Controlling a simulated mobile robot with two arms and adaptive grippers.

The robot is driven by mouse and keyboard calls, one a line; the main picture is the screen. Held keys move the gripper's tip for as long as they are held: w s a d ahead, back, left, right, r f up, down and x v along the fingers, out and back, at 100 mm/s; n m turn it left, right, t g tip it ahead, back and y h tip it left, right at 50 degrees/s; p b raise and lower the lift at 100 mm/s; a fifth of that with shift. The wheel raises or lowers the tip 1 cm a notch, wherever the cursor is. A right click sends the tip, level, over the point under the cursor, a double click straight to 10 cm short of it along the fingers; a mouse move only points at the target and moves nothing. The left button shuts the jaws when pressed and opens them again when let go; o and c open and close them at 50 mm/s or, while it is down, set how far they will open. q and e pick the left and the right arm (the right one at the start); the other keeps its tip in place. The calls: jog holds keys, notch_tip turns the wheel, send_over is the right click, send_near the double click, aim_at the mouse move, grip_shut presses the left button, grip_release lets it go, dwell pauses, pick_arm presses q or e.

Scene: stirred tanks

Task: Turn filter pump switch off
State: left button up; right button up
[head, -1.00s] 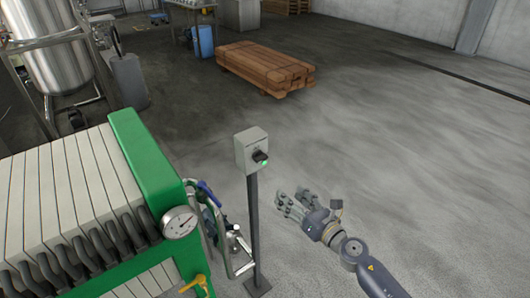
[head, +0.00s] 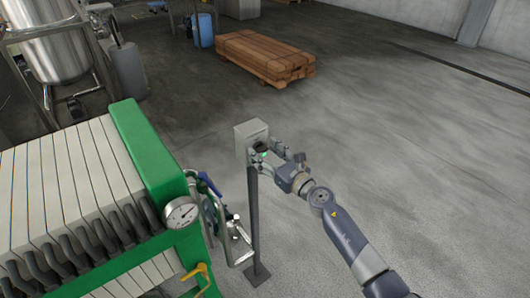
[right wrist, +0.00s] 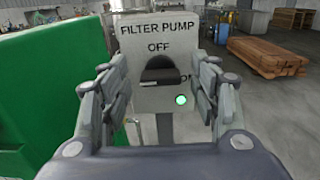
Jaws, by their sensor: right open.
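The filter pump switch box (head: 250,132) is a light grey box on a dark post, right of the green filter press. In the right wrist view its plate (right wrist: 155,35) reads FILTER PUMP and OFF at the top. The black switch knob (right wrist: 160,76) lies level below OFF, pointing towards a partly hidden label at the right. A green lamp (right wrist: 181,99) is lit below it. My right gripper (head: 268,155) is at the box front, open, its fingers on both sides of the knob; contact cannot be told. My left gripper is not in view.
The green filter press (head: 150,165) with pale plates and a round gauge (head: 181,212) stands close on the left. Pipes run beside the post (head: 254,225). Stacked timber (head: 265,58) lies behind; the floor at right is clear.

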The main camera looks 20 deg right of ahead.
jog(key=shift+w, duration=0.2)
jog(key=shift+c, duration=0.6)
jog(key=c, duration=1)
jog(key=shift+o, duration=0.2)
jog(key=shift+m, duration=0.3)
jog(key=m+p, duration=0.1)
jog(key=m, duration=0.2)
jog(key=m+p, duration=0.1)
jog(key=m, duration=0.4)
jog(key=shift+d, duration=0.15)
jog(key=m+p, duration=0.1)
jog(key=m, duration=0.3)
jog(key=shift+f+m+p, duration=0.2)
jog(key=shift+m+p, duration=0.15)
jog(key=shift+m, duration=2.35)
jog(key=shift+o, duration=0.2)
